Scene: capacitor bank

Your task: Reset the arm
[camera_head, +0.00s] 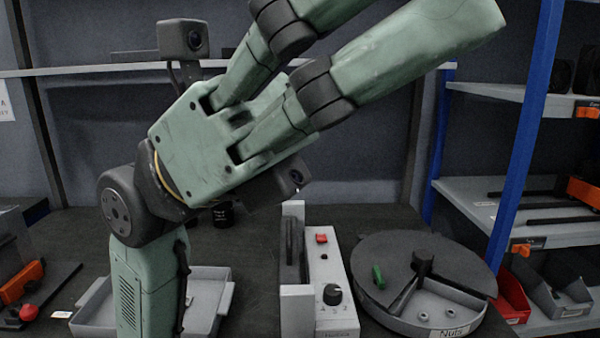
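My green arm rises at the lower left, with a dark round wrist joint. My gripper (410,18) fills the top middle of the head view, above the bench. Its green fingers with dark knuckles reach straight toward the upper right, with a clear gap between them. Nothing shows between the fingers. One finger runs out of the top of the picture, so its tip is hidden. The gripper touches no object that I can see.
A grey control box (325,285) with a red button and a dark knob stands on the bench. A round sectioned container (410,322) labelled Nuts is right of it. A grey tray (212,315) sits behind my arm. A shelf rack (560,233) with blue posts is at right.

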